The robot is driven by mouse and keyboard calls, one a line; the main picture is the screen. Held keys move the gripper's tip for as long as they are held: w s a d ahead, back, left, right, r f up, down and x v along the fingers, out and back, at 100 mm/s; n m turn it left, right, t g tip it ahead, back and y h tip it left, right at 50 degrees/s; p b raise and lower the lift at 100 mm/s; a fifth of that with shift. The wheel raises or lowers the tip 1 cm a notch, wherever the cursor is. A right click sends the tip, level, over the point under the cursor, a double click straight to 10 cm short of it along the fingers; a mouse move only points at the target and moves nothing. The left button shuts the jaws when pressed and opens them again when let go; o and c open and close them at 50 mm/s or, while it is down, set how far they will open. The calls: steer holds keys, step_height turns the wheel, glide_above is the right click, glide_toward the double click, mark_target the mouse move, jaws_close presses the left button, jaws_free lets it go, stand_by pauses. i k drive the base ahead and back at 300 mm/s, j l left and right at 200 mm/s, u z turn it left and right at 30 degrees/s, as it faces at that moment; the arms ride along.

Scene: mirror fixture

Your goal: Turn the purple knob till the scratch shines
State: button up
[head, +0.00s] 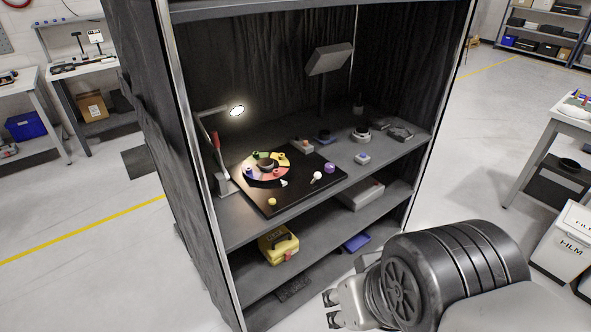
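The purple knob (329,168) stands near the right corner of a black board (305,187) on the cabinet's middle shelf. A round disc with coloured segments (262,181) lies on the board's left part, with several small coloured pieces on it. A lit lamp (237,111) on a bent arm hangs above the disc. A grey tilted panel (329,59) stands on a post behind; its front face is plain grey. I cannot make out a scratch. My gripper (331,309) is low in front of the cabinet, well below and apart from the knob. Its fingers are apart and empty.
A yellow knob (271,202) and a white round-headed piece (317,176) also sit on the board. Small devices (361,133) stand to the right. The cabinet's side posts (440,110) and upper shelf frame the opening. A yellow case (278,246) is on the shelf below.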

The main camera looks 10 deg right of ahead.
mark_target(330, 167)
steer(key=i+l+u, duration=0.1)
steer(key=i+l, duration=0.15)
steer(key=i, duration=0.3)
steer(key=i+l+u, duration=0.1)
steer(key=i+l, duration=0.15)
steer(key=i, duration=0.25)
